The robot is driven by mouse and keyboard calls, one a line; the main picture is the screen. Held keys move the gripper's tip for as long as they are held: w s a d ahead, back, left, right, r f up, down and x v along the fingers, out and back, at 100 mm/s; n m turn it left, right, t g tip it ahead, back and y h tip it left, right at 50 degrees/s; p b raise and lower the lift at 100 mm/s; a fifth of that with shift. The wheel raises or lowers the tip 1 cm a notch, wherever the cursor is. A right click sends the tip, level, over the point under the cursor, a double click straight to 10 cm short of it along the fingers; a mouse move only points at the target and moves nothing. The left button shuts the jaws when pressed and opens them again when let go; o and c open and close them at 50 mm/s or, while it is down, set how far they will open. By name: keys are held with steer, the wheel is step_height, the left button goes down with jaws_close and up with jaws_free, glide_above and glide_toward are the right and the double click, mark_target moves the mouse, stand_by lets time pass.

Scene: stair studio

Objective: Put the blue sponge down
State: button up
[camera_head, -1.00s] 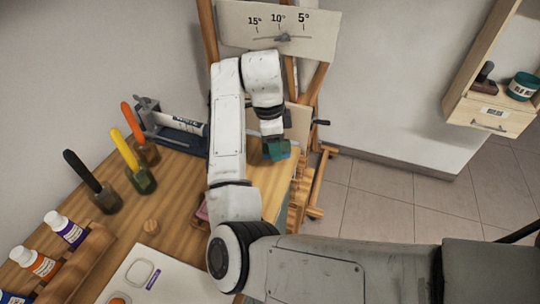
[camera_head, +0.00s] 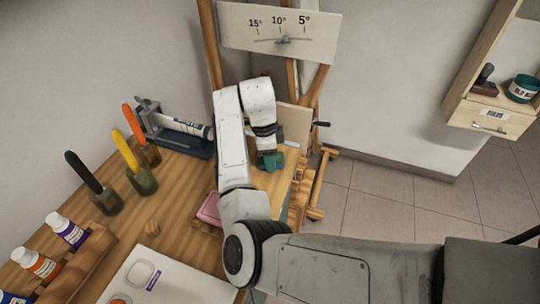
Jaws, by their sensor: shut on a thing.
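My gripper (camera_head: 269,161) hangs with its jaws downward over the far right part of the wooden table (camera_head: 182,200). It is shut on the blue sponge, which is mostly hidden by the green-dark jaws and hard to make out. I cannot tell whether the sponge touches the tabletop. A pink block (camera_head: 208,208), perhaps another sponge, lies on the table left of my arm and is partly covered by it.
A tube in a dark grey holder (camera_head: 180,135) stands left of my arm. A white palette (camera_head: 150,275) lies in front. An easel (camera_head: 279,30) stands behind.

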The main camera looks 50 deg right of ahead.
steer(key=o, duration=0.9)
steer(key=shift+o, duration=0.2)
step_height(320, 180, up, 12)
steer(key=w+a, duration=0.1)
stand_by(0.4)
